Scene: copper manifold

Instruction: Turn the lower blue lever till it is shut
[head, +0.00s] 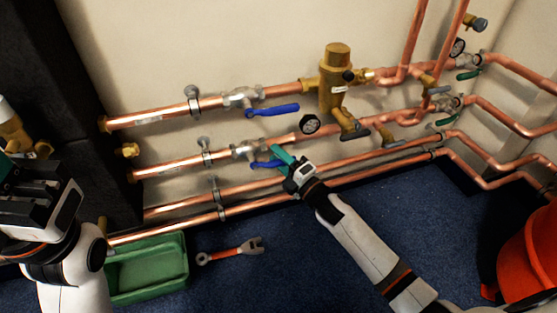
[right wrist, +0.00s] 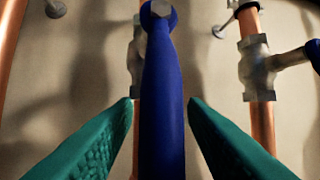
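The lower blue lever (head: 262,164) sits on a silver valve (head: 244,152) on the second copper pipe in the head view. It points right, roughly along the pipe, and its far end is hidden by my right gripper (head: 282,157). In the right wrist view the blue lever (right wrist: 162,90) runs up the middle between the two green fingers of my right gripper (right wrist: 160,104). The fingers are apart, with a gap showing on each side of the lever. My left gripper (head: 35,190) is at the far left, away from the lever; its finger opening is unclear.
The upper blue lever (head: 272,111) lies along the pipe above. A brass valve body (head: 335,80) and gauge (head: 310,124) stand to the right. A green crate (head: 150,262), a red-handled wrench (head: 232,251) and a red bucket (head: 530,260) are on the blue floor.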

